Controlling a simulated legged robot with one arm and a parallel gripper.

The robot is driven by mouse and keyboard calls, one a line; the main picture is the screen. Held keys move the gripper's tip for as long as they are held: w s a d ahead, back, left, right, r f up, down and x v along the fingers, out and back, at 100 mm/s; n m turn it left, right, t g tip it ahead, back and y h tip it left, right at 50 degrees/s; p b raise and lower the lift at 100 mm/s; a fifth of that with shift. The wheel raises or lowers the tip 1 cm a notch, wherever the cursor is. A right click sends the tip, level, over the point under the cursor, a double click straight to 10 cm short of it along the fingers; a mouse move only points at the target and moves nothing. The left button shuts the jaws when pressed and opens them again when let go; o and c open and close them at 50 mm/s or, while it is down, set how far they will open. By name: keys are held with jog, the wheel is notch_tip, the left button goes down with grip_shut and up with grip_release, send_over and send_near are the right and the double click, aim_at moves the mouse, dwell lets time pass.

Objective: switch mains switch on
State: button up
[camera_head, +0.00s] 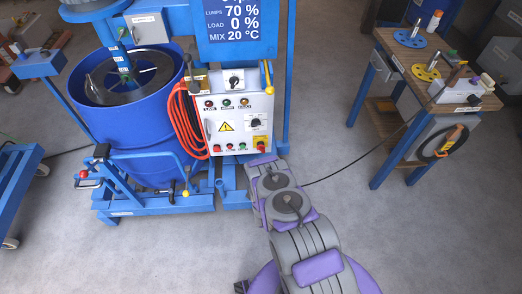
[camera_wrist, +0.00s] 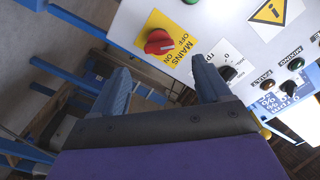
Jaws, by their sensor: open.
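The mains switch (camera_wrist: 158,42) is a red rotary knob on a yellow plate marked MAINS, OFF and ON, on the white control panel (camera_wrist: 215,22). In the head view the switch (camera_head: 261,143) is at the panel's lower right corner. My gripper (camera_wrist: 161,70) is open and empty in the wrist view, its two blue fingers pointing at the panel. The knob shows between and just beyond the fingertips, apparently apart from them. I cannot tell for sure which mark the knob points to. In the head view my arm hides most of the gripper.
A black rpm dial (camera_wrist: 228,73) sits close to the right finger. An orange hose (camera_head: 186,120) hangs left of the panel by the blue drum (camera_head: 130,125). A wooden workbench (camera_head: 400,55) stands right, with open floor between.

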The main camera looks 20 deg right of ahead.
aim_at(261, 148)
jog(key=b+x, duration=0.2)
jog(key=x, duration=0.8)
jog(key=shift+f, duration=0.1)
jog(key=shift+c, duration=0.4)
jog(key=shift+s, duration=0.1)
jog(key=c, duration=1)
jog(key=shift+o, duration=0.2)
